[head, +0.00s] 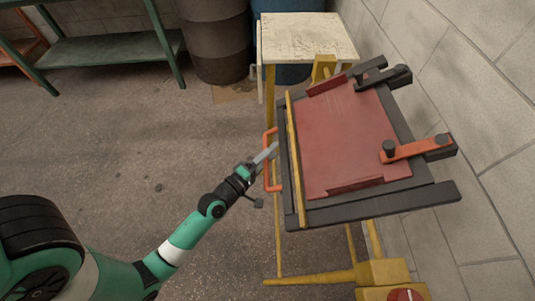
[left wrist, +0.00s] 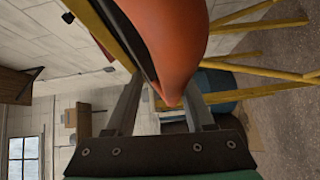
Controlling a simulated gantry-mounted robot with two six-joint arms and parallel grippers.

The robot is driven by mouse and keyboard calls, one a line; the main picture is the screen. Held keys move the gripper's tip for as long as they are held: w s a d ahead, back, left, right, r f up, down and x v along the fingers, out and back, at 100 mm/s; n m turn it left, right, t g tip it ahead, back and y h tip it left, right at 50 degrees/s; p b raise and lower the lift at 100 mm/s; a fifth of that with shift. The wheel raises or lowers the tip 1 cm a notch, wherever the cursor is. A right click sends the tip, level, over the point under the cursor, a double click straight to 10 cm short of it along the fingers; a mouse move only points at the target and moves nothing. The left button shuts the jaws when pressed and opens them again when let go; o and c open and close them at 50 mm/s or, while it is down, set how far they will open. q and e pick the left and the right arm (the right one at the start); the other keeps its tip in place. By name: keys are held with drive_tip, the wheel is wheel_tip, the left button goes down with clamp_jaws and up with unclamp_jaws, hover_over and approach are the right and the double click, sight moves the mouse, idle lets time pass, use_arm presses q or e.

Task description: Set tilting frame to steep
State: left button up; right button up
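The tilting frame is a dark frame (head: 425,198) with a red panel (head: 345,140), tilted on a yellow stand (head: 310,279). An orange handle (head: 267,180) stands out from its left edge. My left gripper (head: 272,148) is at this handle, with its fingertips reaching across the bar. In the left wrist view, the orange handle (left wrist: 180,40) looms large and close, and its lower end comes between the two spread fingers (left wrist: 158,88). A gap shows beside the left finger, so the gripper looks open around the handle. My right gripper is not in view.
An orange lever (head: 415,150) sits on the frame's right side. A white-topped table (head: 310,38) stands behind, near a brown barrel (head: 215,40) and a blue barrel (head: 290,73). A green shelf (head: 110,48) is at back left. A block wall (head: 490,100) is close on the right. The floor at left is clear.

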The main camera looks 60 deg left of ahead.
use_arm(q)
drive_tip(key=shift+d+f+g, duration=0.15)
drive_tip(key=shift+f+g, duration=0.15)
drive_tip(key=shift+f, duration=0.4)
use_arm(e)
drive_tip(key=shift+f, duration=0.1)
use_arm(q)
drive_tip(key=shift+s+d+r, duration=0.1)
drive_tip(key=shift+s+d, duration=0.05)
drive_tip(key=shift+s, duration=0.3)
drive_tip(key=b+v, duration=0.4)
drive_tip(key=v, duration=0.6)
drive_tip(key=shift+s+r+b, duration=0.2)
drive_tip(key=shift+s+b, duration=0.2)
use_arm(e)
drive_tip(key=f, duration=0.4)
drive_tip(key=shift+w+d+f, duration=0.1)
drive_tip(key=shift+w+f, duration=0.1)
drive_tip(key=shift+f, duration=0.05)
